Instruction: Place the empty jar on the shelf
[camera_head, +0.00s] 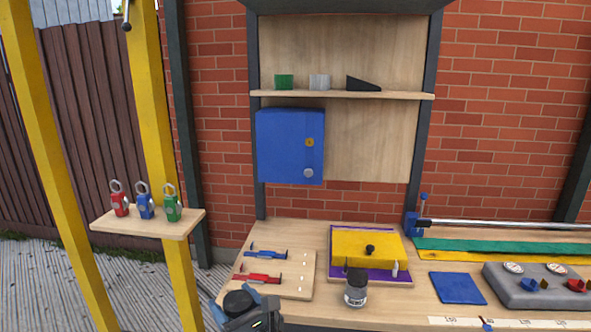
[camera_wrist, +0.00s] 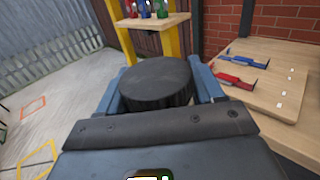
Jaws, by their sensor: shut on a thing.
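My gripper (camera_head: 240,303) is at the bottom of the head view, left of the workbench's front corner. Its blue fingers are shut on a round black-topped thing (camera_wrist: 157,82), which fills the space between them in the wrist view. The top looks like a jar lid; the body below it is hidden, so I cannot tell whether it is empty. Another jar (camera_head: 356,291), clear with a black lid, stands upright at the bench's front edge. A wooden shelf (camera_head: 400,95) on the back panel holds a green block, a grey block and a black wedge, with bare room at its right end.
A blue cabinet (camera_head: 282,146) hangs under the shelf. A small wooden ledge (camera_head: 150,231) on the yellow post holds three padlocks. The bench carries a board with calipers (camera_head: 262,280), a yellow box (camera_head: 372,247), a blue pad (camera_head: 458,288) and a grey gauge panel (camera_head: 530,294).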

